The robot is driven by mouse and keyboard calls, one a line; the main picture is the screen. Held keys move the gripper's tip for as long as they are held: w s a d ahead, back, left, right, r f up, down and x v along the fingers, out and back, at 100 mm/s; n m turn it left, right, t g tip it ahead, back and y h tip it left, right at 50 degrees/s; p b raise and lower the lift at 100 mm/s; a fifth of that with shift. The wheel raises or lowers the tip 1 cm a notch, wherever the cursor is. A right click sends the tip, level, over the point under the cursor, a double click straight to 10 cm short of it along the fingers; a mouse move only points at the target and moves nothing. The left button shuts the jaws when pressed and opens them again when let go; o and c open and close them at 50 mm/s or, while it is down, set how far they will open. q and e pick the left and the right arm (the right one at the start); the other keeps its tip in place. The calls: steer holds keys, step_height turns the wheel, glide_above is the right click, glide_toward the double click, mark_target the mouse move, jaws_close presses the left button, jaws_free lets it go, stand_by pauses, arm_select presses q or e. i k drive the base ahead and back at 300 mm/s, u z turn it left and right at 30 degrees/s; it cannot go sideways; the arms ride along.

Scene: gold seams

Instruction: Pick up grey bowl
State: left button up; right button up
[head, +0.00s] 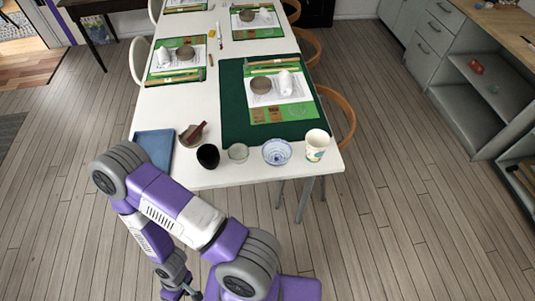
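A small grey bowl (238,153) stands upright near the front edge of the white table (190,110). It sits between a black cup (208,156) and a blue-and-white bowl (277,152). Another grey-brown bowl (188,138), with a dark red stick-like thing across it, stands farther left. My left arm bends out to the left and then down. My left gripper (183,291) hangs low in front of the table, well away from the bowls and partly cut off by the bottom edge. Its fingers are too small to read. My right gripper is not in view.
A blue tray (154,148) lies at the table's front left corner. A patterned paper cup (316,145) stands at the front right. A dark green mat (233,117) with craft items lies behind the bowls. Chairs line both sides. The floor in front is clear.

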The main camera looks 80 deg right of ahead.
mark_target(239, 153)
steer(key=z, duration=2.45)
